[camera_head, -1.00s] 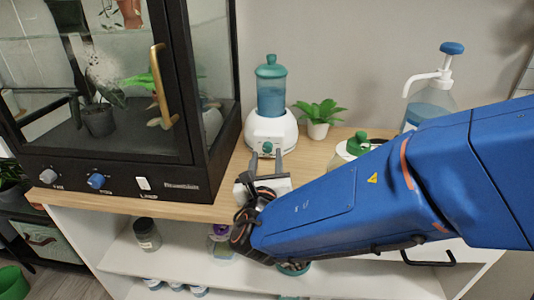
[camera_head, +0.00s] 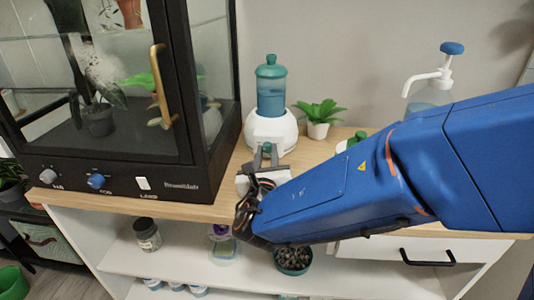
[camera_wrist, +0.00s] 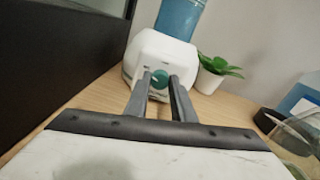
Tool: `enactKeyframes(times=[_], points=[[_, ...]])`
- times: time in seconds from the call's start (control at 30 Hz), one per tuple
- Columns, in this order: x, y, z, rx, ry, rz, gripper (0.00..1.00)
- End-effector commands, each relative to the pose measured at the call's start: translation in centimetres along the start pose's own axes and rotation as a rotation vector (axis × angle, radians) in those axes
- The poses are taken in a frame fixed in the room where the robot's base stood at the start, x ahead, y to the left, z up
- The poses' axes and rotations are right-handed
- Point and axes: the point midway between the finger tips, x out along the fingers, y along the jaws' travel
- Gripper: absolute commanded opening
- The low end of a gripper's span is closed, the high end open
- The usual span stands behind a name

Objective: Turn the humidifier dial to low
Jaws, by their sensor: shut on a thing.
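The humidifier (camera_head: 270,128) has a white base and a teal water tank (camera_head: 271,90). It stands on the wooden top beside the glass cabinet. Its small round green dial (camera_wrist: 160,78) is on the front of the base and shows between the fingertips in the wrist view. My gripper (camera_head: 266,152) is at the front of the humidifier, with its fingers closed on the dial from both sides. The dial's markings and pointer are too small or hidden to read. The humidifier base also shows in the wrist view (camera_wrist: 160,50).
A black-framed glass cabinet (camera_head: 197,160) stands close on the left. A small potted plant (camera_head: 319,115) is right of the humidifier. A pump bottle (camera_head: 430,92) stands at the back right. Jars and a pebble bowl (camera_head: 293,258) sit on the shelf below.

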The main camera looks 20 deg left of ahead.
Motion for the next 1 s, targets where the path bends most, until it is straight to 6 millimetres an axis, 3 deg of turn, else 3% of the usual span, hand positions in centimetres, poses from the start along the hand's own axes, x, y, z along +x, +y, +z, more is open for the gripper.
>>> enactKeyframes(times=[1.0], points=[[-0.04, -0.02, -0.16, 0.514, -0.021, -0.004, 0.00]])
